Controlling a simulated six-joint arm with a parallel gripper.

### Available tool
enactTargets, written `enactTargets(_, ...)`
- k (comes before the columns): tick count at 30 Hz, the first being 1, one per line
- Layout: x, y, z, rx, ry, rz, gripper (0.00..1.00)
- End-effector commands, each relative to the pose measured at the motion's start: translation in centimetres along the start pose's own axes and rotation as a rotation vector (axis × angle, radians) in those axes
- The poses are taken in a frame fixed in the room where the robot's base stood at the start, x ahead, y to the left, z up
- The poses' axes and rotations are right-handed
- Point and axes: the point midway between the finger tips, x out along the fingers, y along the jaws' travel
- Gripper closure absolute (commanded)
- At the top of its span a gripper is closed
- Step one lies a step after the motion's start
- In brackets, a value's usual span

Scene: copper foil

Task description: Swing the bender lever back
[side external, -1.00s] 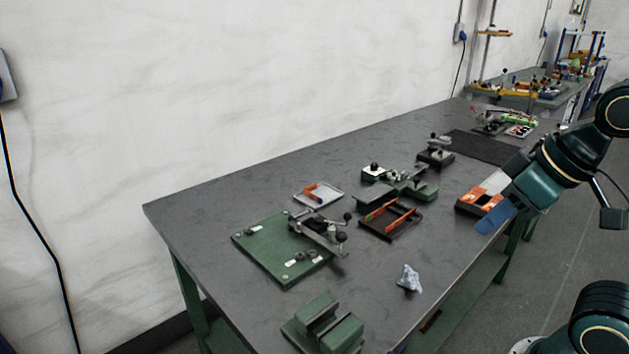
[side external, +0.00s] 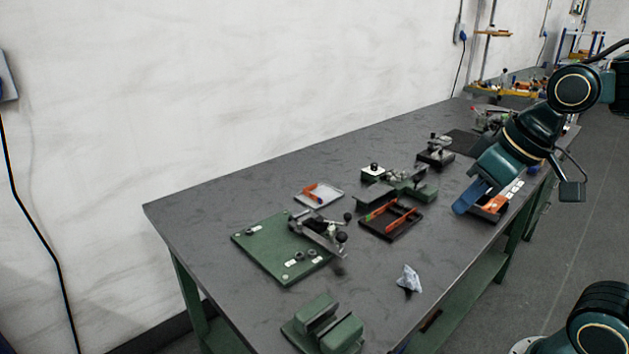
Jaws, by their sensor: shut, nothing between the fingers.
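A green plate (side external: 262,247) lies on the near part of the grey bench and carries a metal device that looks like the bender. Its metal lever arm (side external: 318,232) lies across the plate's right side, with dark ball knobs (side external: 341,237) at its right end. My gripper (side external: 460,208), with blue fingers, is shut and empty. It hangs over the right side of the bench, in front of an orange and white box, well to the right of the lever and apart from it.
A dark tray with orange-handled tools (side external: 386,224) lies between the lever and my gripper. A green vise (side external: 325,328) stands at the near edge, a crumpled cloth (side external: 409,278) right of it. Another green fixture (side external: 410,186) stands behind the tray. The front-right bench surface is mostly clear.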

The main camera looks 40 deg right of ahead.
Motion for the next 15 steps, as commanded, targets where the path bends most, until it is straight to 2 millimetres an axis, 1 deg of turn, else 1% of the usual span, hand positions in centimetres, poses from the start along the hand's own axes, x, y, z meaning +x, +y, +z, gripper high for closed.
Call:
enactTargets(1, 0.5, 0.2, -1.0, 0.004, -0.011, -0.007, 1.00)
enactTargets(6, 2.2, 0.9, -3.8, 0.010, -0.033, -0.039, 1.00)
enactTargets(11, 4.0, 1.9, -6.3, 0.019, -0.049, -0.075, 1.00)
enactTargets(15, 5.9, 3.1, -8.3, 0.031, -0.062, -0.110, 1.00)
